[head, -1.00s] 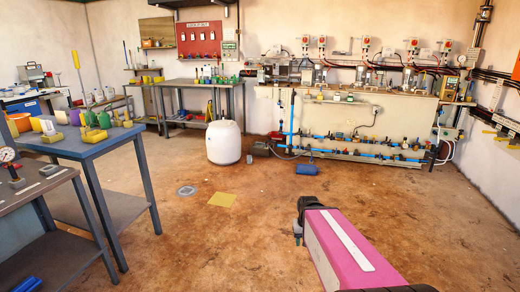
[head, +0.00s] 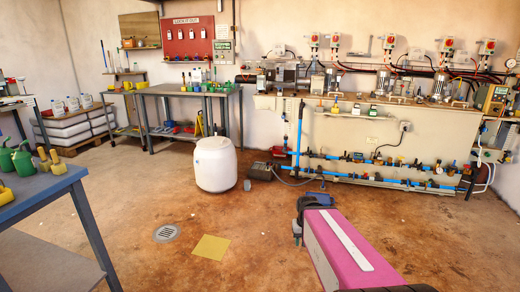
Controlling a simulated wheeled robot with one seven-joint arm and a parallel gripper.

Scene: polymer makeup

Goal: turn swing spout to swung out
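I cannot pick out a swing spout for certain in the head view; the fittings there are small. The likely area is the long bench of pumps and pipework (head: 355,150) along the back wall, with blue pipes and several small valves. My gripper (head: 298,230) shows only in part, at the far end of my pink arm link, low over the floor. It is well short of the bench and touches nothing that I can see. Its fingers are mostly hidden, so I cannot tell its opening.
A white drum (head: 215,165) stands on the floor ahead left, near a grey box (head: 262,170). A yellow floor sheet (head: 211,247) and a round drain (head: 166,233) lie nearer. A blue-topped table (head: 40,197) stands at left. The floor between is mostly clear.

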